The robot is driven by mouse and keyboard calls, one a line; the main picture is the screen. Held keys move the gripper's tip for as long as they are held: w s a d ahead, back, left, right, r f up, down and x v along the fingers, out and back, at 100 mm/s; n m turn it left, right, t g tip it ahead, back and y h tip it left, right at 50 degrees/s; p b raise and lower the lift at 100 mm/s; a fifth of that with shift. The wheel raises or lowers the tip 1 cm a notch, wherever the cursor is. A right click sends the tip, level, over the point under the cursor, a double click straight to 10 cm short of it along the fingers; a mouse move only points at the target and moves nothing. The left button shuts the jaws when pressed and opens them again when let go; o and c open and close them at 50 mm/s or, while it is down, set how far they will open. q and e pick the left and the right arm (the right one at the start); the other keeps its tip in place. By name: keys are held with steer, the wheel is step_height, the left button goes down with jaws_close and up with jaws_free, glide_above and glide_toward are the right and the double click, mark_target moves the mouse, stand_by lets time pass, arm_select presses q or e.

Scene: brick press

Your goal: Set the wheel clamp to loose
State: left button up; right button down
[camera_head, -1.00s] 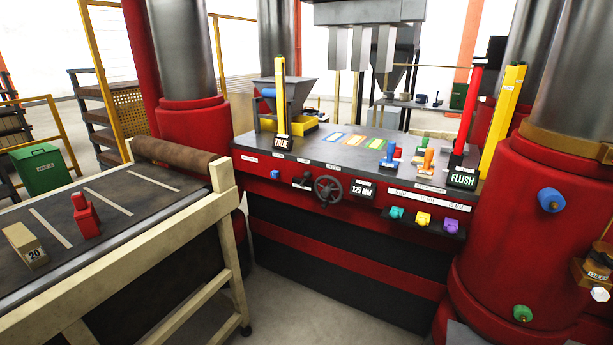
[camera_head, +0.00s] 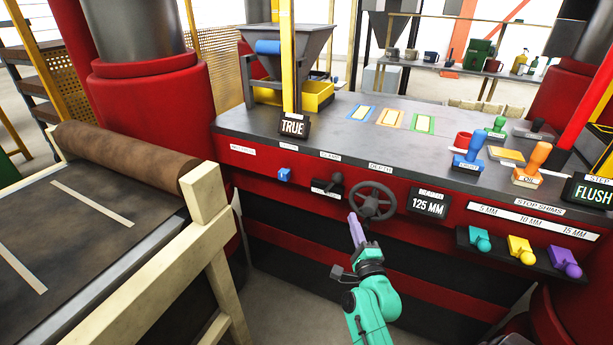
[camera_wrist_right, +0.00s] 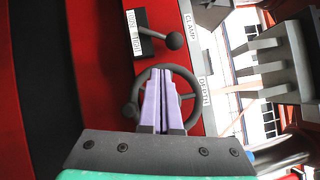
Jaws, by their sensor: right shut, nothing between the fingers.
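The wheel clamp is a black lever with a round knob (camera_head: 336,180) on a small plate below the CLAMP label on the red press front. In the right wrist view the clamp knob (camera_wrist_right: 174,41) stands just beyond my fingertips, to their upper right, beside its black lettered plate (camera_wrist_right: 137,32). The dark handwheel (camera_head: 373,202) is right of the clamp in the head view. My right gripper (camera_head: 352,214) has its purple fingers shut and empty, in front of the handwheel's left rim. In the wrist view its fingers (camera_wrist_right: 160,70) overlap the handwheel (camera_wrist_right: 136,88); I cannot tell contact. My left gripper is out of view.
A blue knob (camera_head: 285,174) sits left of the clamp. A 125 MM display (camera_head: 429,204) and a shelf of coloured shims (camera_head: 480,239) are right of the wheel. A wooden-framed roller table (camera_head: 205,195) stands close at left.

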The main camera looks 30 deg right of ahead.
mark_target(333, 183)
steer(key=shift+m+t, duration=0.3)
steer(key=w+r, duration=0.1)
steer(key=w+d+r+p, duration=0.1)
steer(key=w, duration=0.1)
steer(key=w+d+r, duration=0.1)
steer(key=w, duration=0.1)
steer(key=shift+d+r, duration=0.2)
steer(key=shift+d, duration=0.05)
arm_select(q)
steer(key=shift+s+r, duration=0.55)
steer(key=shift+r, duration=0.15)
arm_select(e)
steer(key=x, duration=0.3)
steer(key=shift+w+d+f, duration=0.15)
steer(key=shift+w, duration=0.15)
arm_select(q)
steer(key=shift+p, duration=0.3)
